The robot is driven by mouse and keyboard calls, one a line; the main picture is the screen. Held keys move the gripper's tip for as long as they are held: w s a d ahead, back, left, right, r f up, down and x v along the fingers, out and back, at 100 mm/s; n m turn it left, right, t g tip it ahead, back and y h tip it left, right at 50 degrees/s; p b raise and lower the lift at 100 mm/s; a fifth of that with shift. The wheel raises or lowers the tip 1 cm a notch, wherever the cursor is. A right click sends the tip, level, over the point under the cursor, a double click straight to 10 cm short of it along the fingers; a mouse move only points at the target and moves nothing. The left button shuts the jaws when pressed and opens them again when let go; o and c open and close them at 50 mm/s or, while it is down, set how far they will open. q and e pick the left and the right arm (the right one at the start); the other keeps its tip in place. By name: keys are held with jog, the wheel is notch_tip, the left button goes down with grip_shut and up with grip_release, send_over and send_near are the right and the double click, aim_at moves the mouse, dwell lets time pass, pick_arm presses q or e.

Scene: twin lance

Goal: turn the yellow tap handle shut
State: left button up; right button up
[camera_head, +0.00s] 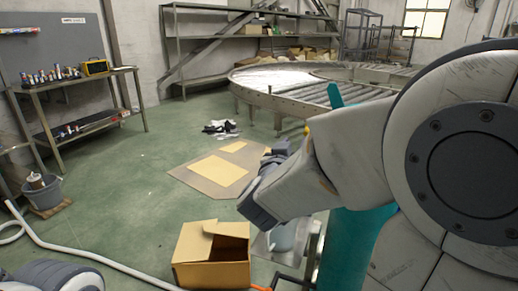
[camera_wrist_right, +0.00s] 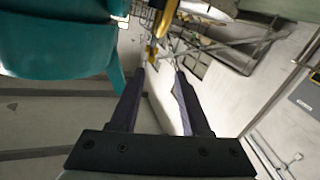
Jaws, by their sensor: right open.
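A yellow part, seemingly the tap handle (camera_wrist_right: 164,18), shows at the top of the right wrist view, just beyond my right gripper's fingertips. Its lower end is near the left fingertip; I cannot tell whether they touch. My right gripper (camera_wrist_right: 160,72) is open, its two dark fingers apart with nothing clearly held between them. In the head view my right gripper (camera_head: 263,188) is dark and partly hidden by its own wrist. A small yellow bit (camera_head: 307,131) shows at the edge of my right arm there; most of what lies behind is hidden. My left gripper is out of view.
A teal body (camera_wrist_right: 60,40) fills the upper left of the right wrist view, close to the left finger. An open cardboard box (camera_head: 212,262) stands on the floor below. A roller conveyor (camera_head: 300,98) is behind, and a workbench (camera_head: 75,80) is at the left.

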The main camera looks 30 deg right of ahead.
jog(key=d+p, duration=0.2)
jog(key=p, duration=0.1)
jog(key=w+d+p, duration=0.1)
jog(key=shift+r+g+h, duration=0.25)
jog(key=shift+g+h, duration=0.05)
jog(key=shift+h, duration=0.1)
jog(key=x, duration=0.7)
jog(key=shift+w+d+f, duration=0.2)
jog(key=shift+w+f, duration=0.1)
grip_shut()
jog(key=shift+r, duration=0.1)
